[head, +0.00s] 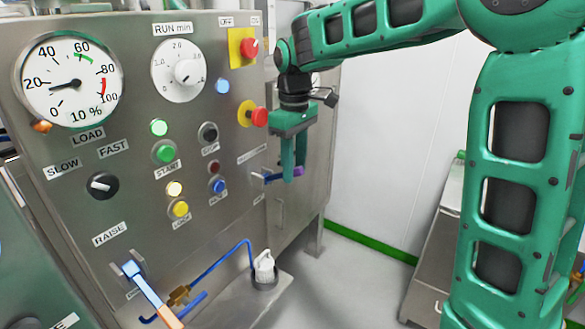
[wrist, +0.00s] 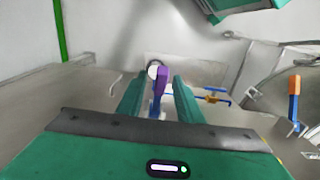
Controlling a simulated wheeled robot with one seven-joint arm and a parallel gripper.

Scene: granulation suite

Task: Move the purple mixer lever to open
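The purple mixer lever (head: 299,171) sticks out from the right part of the steel panel on a blue arm, and my gripper partly covers it in the head view. In the wrist view the purple grip (wrist: 162,80) stands between my two fingers, close to the right one. My gripper (head: 293,177) points down at the lever; it also shows in the wrist view (wrist: 158,92). The fingers are apart, with a gap on the left of the grip. I cannot tell whether the right finger touches it. The label near the lever is too small to read.
The control panel (head: 222,170) carries a red knob (head: 259,117), buttons and dials just left of my gripper. Free floor lies right of the panel.

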